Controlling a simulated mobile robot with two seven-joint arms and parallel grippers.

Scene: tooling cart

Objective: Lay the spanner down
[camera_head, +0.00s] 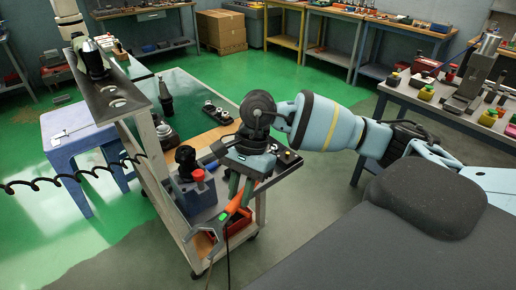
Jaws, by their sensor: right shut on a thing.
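My right gripper (241,190) reaches in from the right and points down over the near end of the tooling cart. It is shut on the spanner (213,231), which has an orange upper part and a grey forked end. The spanner hangs tilted, its grey end down and to the left, in front of the cart's near end. The fingers hide part of it. I cannot tell whether it touches the cart. My left gripper is not seen.
The cart's top (207,137) carries dark holders and a row of small round parts. A blue-grey box with a red knob (197,176) and a red bin (236,222) sit lower. A blue stool (75,150) stands left; a bench (420,97) stands right.

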